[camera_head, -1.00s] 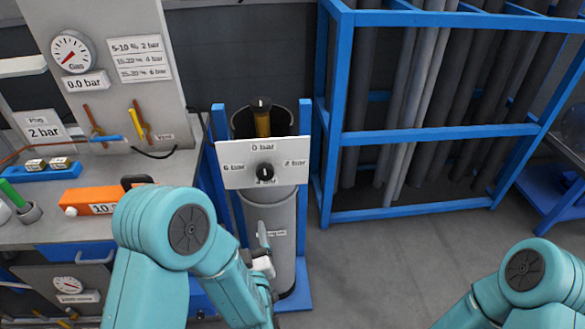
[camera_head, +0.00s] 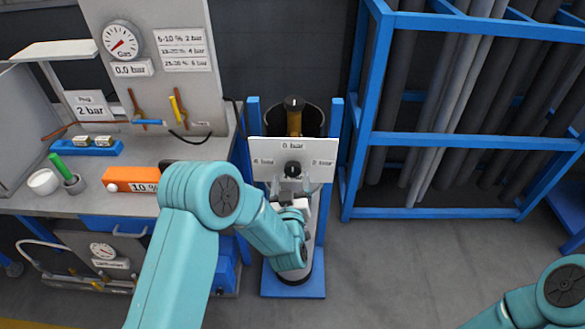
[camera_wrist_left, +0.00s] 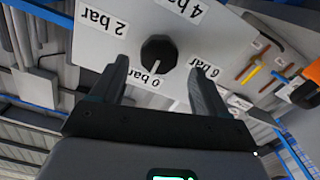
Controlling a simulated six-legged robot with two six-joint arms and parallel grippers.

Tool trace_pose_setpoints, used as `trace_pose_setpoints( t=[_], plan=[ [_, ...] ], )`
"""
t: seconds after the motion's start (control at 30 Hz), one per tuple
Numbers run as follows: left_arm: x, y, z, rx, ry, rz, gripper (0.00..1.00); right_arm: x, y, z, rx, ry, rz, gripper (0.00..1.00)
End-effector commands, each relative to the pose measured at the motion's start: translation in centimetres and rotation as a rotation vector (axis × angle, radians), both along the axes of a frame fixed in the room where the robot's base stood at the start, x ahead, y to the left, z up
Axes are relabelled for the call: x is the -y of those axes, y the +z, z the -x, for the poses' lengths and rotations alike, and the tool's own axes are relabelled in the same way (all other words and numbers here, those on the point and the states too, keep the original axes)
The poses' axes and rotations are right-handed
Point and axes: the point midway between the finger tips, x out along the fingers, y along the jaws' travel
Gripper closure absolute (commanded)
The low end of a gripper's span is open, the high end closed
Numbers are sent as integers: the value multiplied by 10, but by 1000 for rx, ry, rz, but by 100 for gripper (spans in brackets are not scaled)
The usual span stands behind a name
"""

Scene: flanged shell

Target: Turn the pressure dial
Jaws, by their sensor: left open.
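The pressure dial is a black round knob (camera_head: 292,169) on a white panel (camera_head: 268,147) with labels 0 bar, 2 bar and 6 bar around it. In the left wrist view the knob (camera_wrist_left: 159,53) has a white mark that points at the 0 bar label. My left gripper (camera_head: 293,188) is just in front of the panel, at the knob's lower side. In the left wrist view its two fingers (camera_wrist_left: 162,80) are spread apart, one to each side of the knob, with gaps visible. The lowest label is hidden by the gripper in the head view. My right gripper is out of view.
A workbench (camera_head: 60,206) stands at the left with a gas gauge (camera_head: 122,40) and an orange block (camera_head: 130,180). A blue rack (camera_head: 440,140) of grey pipes stands at the right. The floor (camera_head: 400,270) in front of the rack is clear.

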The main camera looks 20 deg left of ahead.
Motion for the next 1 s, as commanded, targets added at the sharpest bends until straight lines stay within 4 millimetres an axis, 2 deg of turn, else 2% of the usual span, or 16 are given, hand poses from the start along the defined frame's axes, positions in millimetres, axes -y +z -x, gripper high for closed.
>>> trace_pose_setpoints(
  t=[0.1,0.2,0.53,0.57,0.7,0.73,1.0],
  plan=[
    [-4,1,-18,0,1,0,25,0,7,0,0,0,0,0],
    [-5,0,-27,-1,-1,0,25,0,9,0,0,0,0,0],
    [-7,-1,-32,-2,-1,0,25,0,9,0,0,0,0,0],
    [-7,-1,-32,-2,-1,0,28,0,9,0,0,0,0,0],
    [-7,-1,-32,-1,-1,0,74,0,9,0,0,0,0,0],
    [-7,-1,-32,-1,-1,0,81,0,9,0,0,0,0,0],
    [-7,-2,-31,-5,-1,-18,81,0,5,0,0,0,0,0]
  ],
)
